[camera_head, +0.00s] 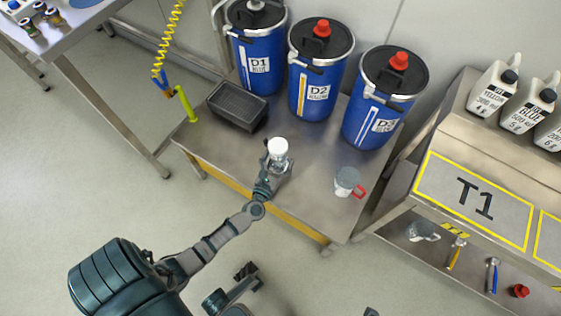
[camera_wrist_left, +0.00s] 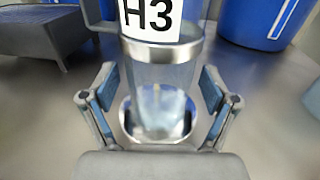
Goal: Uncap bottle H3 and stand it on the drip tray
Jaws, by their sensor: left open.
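Bottle H3 (camera_wrist_left: 160,70) stands upright on the steel bench, with a clear body, a metal band and a white H3 label. In the head view its round white top (camera_head: 278,146) shows. My left gripper (camera_head: 274,164) is at the bottle, its arm coming from the lower left. In the left wrist view the open fingers (camera_wrist_left: 158,90) are on both sides of the bottle's lower part, with gaps visible. The bottle's top is out of the wrist view. The dark drip tray (camera_head: 238,106) sits behind and left of the bottle.
Blue drums D1 (camera_head: 250,58), D2 (camera_head: 312,90) and D3 (camera_head: 372,125) line the bench's back. A grey mug with a red handle (camera_head: 346,181) stands to the right. A yellow-green post (camera_head: 186,104) stands at the left edge. Bench surface between bottle and mug is clear.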

